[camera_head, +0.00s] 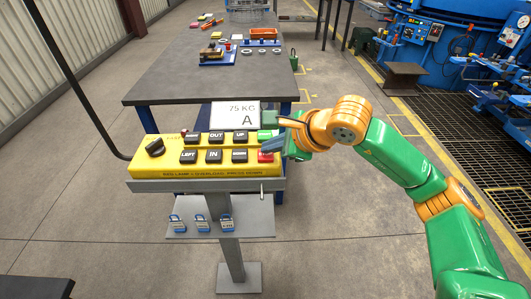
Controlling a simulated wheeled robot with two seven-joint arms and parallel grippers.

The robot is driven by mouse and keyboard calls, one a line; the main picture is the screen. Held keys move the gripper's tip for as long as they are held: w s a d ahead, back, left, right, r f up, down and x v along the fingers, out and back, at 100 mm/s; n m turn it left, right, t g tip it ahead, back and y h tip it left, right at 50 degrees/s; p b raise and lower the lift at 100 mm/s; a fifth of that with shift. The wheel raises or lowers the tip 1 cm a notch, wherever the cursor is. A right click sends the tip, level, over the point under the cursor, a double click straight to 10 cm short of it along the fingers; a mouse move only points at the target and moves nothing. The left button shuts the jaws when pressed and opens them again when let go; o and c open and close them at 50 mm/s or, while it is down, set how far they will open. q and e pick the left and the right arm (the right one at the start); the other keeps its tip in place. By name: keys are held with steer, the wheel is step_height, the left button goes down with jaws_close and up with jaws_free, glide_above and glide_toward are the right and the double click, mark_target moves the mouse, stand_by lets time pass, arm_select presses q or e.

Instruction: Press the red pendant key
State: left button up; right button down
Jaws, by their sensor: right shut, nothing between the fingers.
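The yellow pendant box (139,170) lies on a grey stand in the middle of the camera_head view. Its top carries two rows of black keys, a black knob (155,147) at the left and a green key (264,135) at the upper right. The red key (264,156) sits at the right end of the lower row. My right gripper (272,145) is shut and empty, coming in from the right with its fingertips at the red key. It partly covers the key. I cannot tell whether the fingertips touch it. My left gripper is not in view.
A white sign reading "75 KG A" (236,115) stands behind the pendant. A dark workbench (170,85) with tools stands behind. A black cable (80,88) rises at the left. Open floor lies right of the stand.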

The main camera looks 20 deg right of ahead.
mark_target(270, 156)
steer(key=shift+f, duration=0.15)
stand_by(0.3)
steer(key=shift+r+p, duration=0.5)
steer(key=shift+r, duration=0.4)
step_height(270, 156, up, 5)
steer(key=p, duration=0.3)
steer(key=shift+r+p, duration=0.1)
steer(key=shift+p, duration=0.3)
